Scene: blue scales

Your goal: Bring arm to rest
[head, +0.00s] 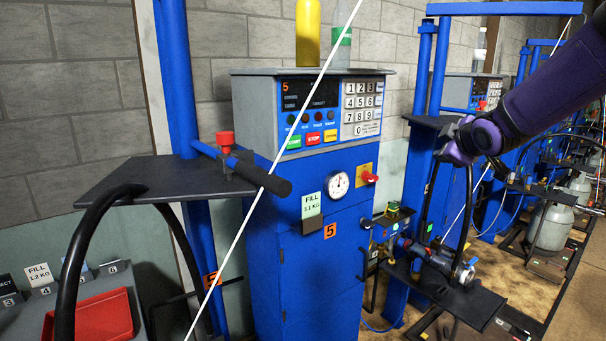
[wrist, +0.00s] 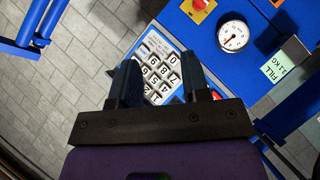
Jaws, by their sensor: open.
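My purple arm reaches in from the upper right of the head view. My gripper (head: 444,150) is at its end, to the right of the blue scale cabinet number 5 (head: 310,262). In the wrist view my gripper (wrist: 160,76) has its two dark fingers apart, with nothing held between them. Behind the fingers in that view are the white keypad (wrist: 158,66) and the round gauge (wrist: 233,36) of a blue cabinet. The fingers cover part of the keypad. I cannot tell how far the fingers are from the panel.
A black shelf (head: 150,182) on blue posts stands left of the cabinet, with a red tray (head: 95,318) below. A yellow bottle (head: 308,32) stands on top. A lower shelf (head: 450,297) holds a valve fitting. More blue stations and grey cylinders (head: 552,226) line the right.

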